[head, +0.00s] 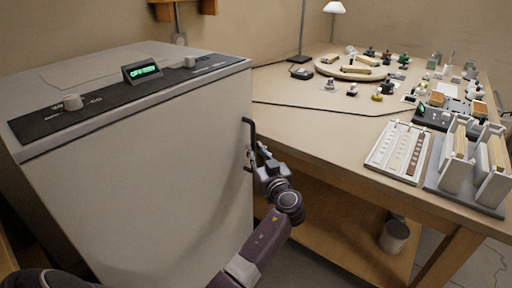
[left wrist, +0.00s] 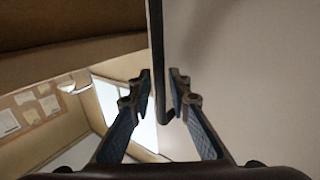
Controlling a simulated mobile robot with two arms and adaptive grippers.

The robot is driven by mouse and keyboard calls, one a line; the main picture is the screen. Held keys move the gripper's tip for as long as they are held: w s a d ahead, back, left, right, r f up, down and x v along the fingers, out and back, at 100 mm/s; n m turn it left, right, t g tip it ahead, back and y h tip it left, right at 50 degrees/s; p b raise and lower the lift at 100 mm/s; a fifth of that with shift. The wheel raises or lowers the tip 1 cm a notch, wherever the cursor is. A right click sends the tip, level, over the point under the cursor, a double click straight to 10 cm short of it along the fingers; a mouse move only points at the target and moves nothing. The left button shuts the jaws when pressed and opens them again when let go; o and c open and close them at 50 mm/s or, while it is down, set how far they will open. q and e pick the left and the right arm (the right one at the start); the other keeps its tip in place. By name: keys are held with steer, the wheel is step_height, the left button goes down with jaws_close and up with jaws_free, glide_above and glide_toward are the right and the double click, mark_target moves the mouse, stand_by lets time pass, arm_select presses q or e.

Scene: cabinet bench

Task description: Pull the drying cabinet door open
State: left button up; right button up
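The drying cabinet (head: 120,80) is a large pale box at the left of the head view, with a dark control strip on top. Its front door (head: 170,180) looks shut, flush with the body. A dark upright bar handle (head: 248,121) sits near the door's right edge; it also shows in the left wrist view (left wrist: 156,50). My left gripper (head: 254,160) is at the lower part of the handle. In the left wrist view, its fingers (left wrist: 160,98) are apart, one on each side of the bar, with visible gaps. My right gripper is not seen.
A wooden bench (head: 310,115) stands right of the cabinet, with a round board (head: 347,74), a white tray (head: 373,163) and several small items on it. A bin (head: 394,237) stands under the bench. A green-lit display (head: 141,71) sits on the cabinet top.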

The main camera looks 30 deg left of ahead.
arm_select(q)
steer(key=shift+x, duration=1.45)
steer(key=shift+f, duration=0.1)
jaws_close()
